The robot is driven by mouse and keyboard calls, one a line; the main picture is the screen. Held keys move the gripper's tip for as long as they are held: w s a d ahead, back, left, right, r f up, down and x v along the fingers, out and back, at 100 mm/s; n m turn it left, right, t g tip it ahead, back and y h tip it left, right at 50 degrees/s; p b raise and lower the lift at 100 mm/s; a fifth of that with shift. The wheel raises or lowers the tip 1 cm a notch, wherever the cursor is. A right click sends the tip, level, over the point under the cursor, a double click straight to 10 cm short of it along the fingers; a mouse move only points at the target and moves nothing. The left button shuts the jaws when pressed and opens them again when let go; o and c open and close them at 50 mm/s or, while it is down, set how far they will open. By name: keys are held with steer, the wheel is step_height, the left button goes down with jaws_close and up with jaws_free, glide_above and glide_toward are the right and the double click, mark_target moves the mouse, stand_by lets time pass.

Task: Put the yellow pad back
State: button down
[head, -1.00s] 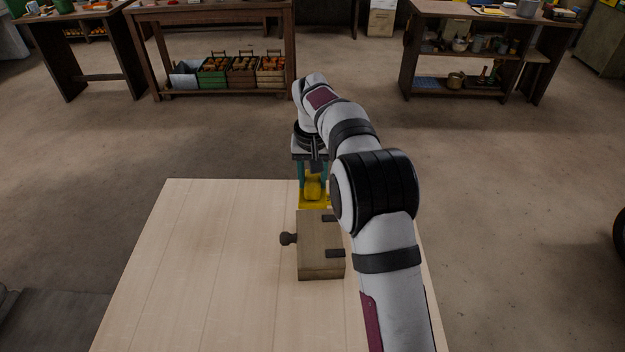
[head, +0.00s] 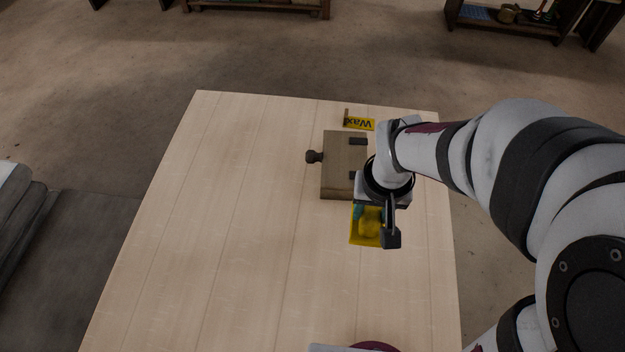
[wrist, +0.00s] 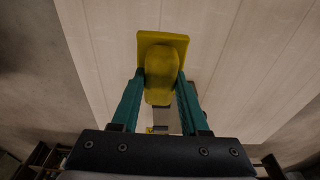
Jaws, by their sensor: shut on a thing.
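The yellow pad (head: 358,236) has a flat square plate and a rounded grip block. My gripper (head: 372,212), with teal fingers, is shut on its grip block. The pad is at the near right of the box on the table; I cannot tell its exact height. In the wrist view the pad (wrist: 176,42) extends beyond the fingertips of my gripper (wrist: 162,76). A yellow sign reading "Wax" (head: 360,124) stands near the table's far edge, behind the wooden box. My wrist hides part of the pad in the head view.
A wooden box (head: 338,180) with a dark knob on its left and dark hinges sits on the pale table (head: 230,230). The left and near parts of the table are clear. Shelving (head: 525,28) stands far off on the floor.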

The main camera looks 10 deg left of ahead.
steer(key=a+f, duration=0.2)
steer(key=a, duration=0.1)
steer(key=a+f, duration=0.2)
steer(key=a, duration=0.2)
steer(key=a+f, duration=0.3)
steer(key=a, duration=0.1)
steer(key=shift+s+a, duration=0.1)
steer(key=shift+s, duration=0.2)
step_height(320, 180, down, 4)
steer(key=shift+a+f, duration=0.15)
steer(key=shift+f, duration=0.1)
steer(key=shift+c, duration=2.1)
jaws_free()
step_height(320, 180, up, 12)
steer(key=s, duration=0.1)
steer(key=s+d+r+m+g+y, duration=0.1)
steer(key=s+d+r+m, duration=0.4)
steer(key=s+d, duration=0.7)
step_height(320, 180, up, 2)
steer(key=shift+s+r+m+g+y, duration=0.1)
steer(key=shift+s+m+g+y, duration=0.25)
steer(key=shift+s, duration=0.4)
